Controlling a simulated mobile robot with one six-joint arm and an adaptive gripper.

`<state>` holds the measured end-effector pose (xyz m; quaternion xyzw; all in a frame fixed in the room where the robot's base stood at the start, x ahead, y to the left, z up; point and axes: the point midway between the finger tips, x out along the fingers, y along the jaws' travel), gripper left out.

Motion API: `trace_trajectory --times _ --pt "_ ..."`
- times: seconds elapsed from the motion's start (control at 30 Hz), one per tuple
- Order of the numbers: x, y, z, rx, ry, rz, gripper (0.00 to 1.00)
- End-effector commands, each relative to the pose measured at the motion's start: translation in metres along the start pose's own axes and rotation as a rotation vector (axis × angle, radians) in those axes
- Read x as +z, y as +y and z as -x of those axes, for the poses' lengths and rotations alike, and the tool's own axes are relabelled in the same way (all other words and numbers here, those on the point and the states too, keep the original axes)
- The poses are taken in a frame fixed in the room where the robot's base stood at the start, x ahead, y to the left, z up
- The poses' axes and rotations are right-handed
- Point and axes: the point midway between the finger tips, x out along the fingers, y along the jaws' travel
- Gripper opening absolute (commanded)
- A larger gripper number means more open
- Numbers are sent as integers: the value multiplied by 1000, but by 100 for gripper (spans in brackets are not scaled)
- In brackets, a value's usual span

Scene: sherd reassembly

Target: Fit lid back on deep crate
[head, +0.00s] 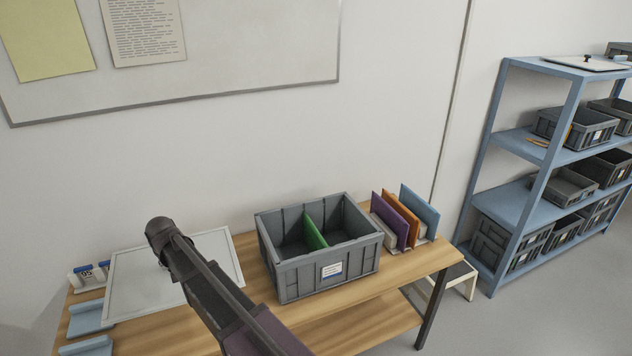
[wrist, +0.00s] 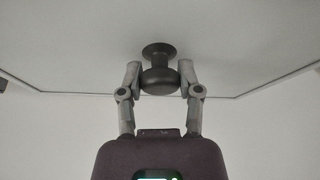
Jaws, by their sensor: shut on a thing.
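The deep crate (head: 300,283) is grey, with a white label on its front and a green divider (head: 314,233) inside. It stands open-topped on the wooden table in the head view. The lid (head: 135,290) is a pale flat panel with a light rim, to the left of the crate and apart from it. In the wrist view the lid (wrist: 75,45) fills the top, with a dark round knob (wrist: 159,72). My gripper (wrist: 159,80) is shut on the knob, one finger on each side. My arm hides part of the lid in the head view; I cannot tell whether the lid touches the table.
Purple, orange and blue upright panels (head: 401,217) stand right of the crate. Light blue holders (head: 88,318) and a small numbered block (head: 87,274) lie at the table's left. A blue shelf (head: 520,205) with several grey crates stands at the right.

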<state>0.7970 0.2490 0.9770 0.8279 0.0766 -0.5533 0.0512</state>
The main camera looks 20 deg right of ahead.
Motion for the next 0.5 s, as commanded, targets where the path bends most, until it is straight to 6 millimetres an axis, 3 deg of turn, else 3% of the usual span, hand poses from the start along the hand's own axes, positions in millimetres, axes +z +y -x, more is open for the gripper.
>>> trace_trajectory --times 0.03,0.5 --pt "-7 0 16 0 0 0 0" --pt "-36 0 87 0 0 0 0"
